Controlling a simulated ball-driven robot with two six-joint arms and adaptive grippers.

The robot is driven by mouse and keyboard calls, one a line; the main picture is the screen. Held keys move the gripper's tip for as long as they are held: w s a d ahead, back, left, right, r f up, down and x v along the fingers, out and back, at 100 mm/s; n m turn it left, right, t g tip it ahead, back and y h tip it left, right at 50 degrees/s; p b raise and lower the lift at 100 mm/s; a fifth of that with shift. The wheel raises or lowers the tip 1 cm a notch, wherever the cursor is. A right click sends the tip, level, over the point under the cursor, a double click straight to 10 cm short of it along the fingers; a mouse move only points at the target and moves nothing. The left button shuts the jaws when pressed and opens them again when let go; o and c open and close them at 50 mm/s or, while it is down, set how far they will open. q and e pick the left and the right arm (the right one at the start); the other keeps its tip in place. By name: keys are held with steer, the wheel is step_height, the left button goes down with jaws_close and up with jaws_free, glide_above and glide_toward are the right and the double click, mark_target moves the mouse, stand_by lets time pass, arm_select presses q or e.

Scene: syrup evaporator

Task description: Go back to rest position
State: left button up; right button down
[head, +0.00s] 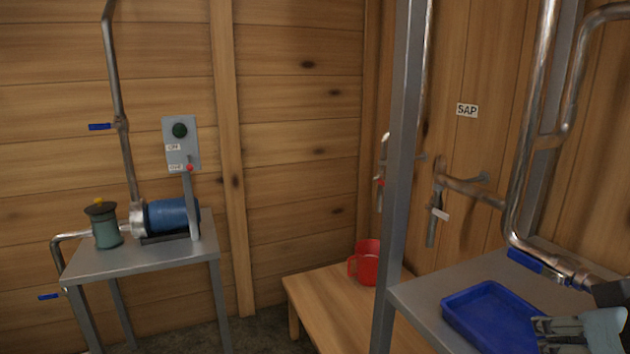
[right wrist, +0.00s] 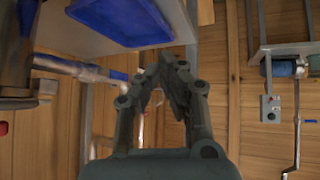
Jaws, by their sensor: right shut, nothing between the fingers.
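My right gripper (head: 545,328) is at the lower right edge of the head view, in front of the right end of a blue tray. In the right wrist view its fingers (right wrist: 165,68) come together at the tips with nothing between them. My left gripper is not in view.
The blue tray (head: 480,312) lies on a grey metal table (head: 425,293) beside an upright post (head: 397,170) and pipes. A red jug (head: 366,262) stands on a low wooden bench (head: 325,300). A blue pump (head: 170,217) sits on a metal stand (head: 150,260) at left.

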steer(key=s+f+g, duration=0.3)
steer(key=s+f, duration=0.1)
steer(key=s, duration=0.4)
steer(key=s+f+g, duration=0.3)
steer(key=s+f, duration=0.2)
steer(key=s, duration=0.4)
step_height(320, 180, down, 31)
steer(key=s+d+b, duration=0.1)
steer(key=d+b, duration=0.1)
steer(key=b, duration=0.3)
steer(key=s+d+f+g+b, duration=0.1)
steer(key=s+f+g+b, duration=0.1)
steer(key=s+f, duration=1.6)
steer(key=shift+s+f+b, duration=0.25)
steer(key=shift+f+b, duration=0.35)
steer(key=shift+b, duration=0.05)
